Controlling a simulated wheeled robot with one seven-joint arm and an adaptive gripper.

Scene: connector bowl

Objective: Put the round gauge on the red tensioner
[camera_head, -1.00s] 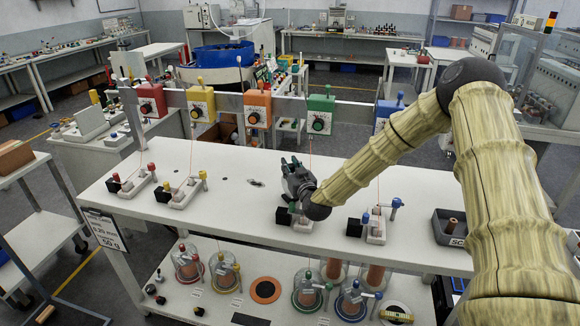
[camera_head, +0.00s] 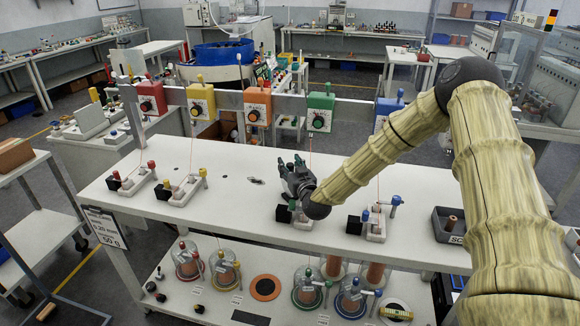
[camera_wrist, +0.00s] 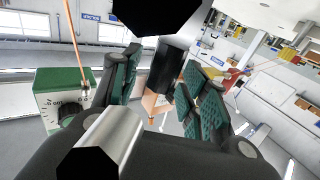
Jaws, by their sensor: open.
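The red tensioner (camera_head: 151,97) is a box with a black dial, hanging at the left of the rail. My gripper (camera_head: 290,166) is over the table in front of the green tensioner (camera_head: 320,113), close to a small white block with a black end. In the wrist view its textured green finger pads (camera_wrist: 160,88) stand apart. A dark cylinder shows between them; I cannot tell what it is. The green tensioner also shows there (camera_wrist: 62,103), at the left.
Yellow (camera_head: 201,102), orange (camera_head: 257,107) and blue (camera_head: 388,112) tensioners share the rail. Thin cords run down to small white stands on the table (camera_head: 235,214). A dark tray (camera_head: 443,228) is at the right. Glass jars stand below.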

